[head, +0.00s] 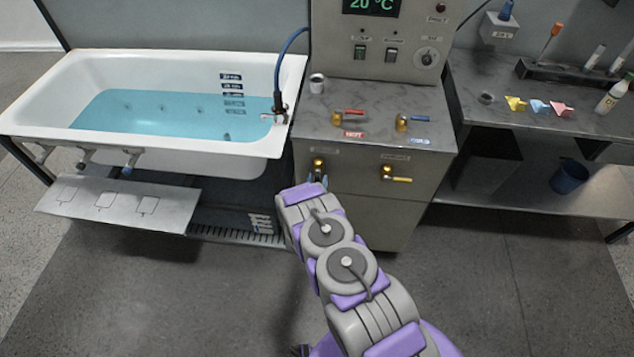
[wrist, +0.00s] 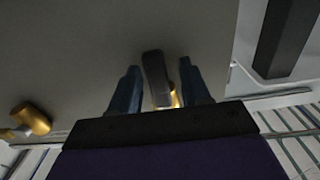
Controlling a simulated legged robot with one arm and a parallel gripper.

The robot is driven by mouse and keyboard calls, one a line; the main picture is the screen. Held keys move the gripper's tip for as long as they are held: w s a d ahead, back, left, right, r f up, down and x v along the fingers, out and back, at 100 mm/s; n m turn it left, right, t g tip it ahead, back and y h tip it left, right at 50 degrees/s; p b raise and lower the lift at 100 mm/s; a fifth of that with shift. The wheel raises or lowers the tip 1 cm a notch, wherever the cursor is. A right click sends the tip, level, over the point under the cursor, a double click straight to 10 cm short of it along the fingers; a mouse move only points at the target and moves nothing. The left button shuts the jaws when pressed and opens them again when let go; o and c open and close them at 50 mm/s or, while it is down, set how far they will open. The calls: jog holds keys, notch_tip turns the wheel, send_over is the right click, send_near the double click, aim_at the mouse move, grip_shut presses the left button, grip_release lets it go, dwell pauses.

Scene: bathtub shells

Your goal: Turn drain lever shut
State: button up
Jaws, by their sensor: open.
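Two brass valves sit on the front of the grey cabinet. The left brass valve (head: 318,164) is partly hidden by my gripper (head: 317,181). The right brass valve (head: 387,172) has a yellow lever pointing right. In the wrist view my gripper (wrist: 160,88) is open, with its two blue fingers on either side of a grey lever (wrist: 155,72). Brass shows behind this lever. I see gaps on both sides, and the fingers are not closed on it. I cannot read the labels above the valves, so which one is the drain is not clear.
A white bathtub (head: 180,62) with blue water stands at the left, with a grey panel (head: 120,205) low in front. Red-handled (head: 348,114) and blue-handled (head: 405,122) taps stand on the cabinet top. A side bench (head: 480,75) is at the right. The floor in front is clear.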

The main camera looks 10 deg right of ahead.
jog(key=shift+c, duration=0.3)
grip_shut()
dwell(0.4)
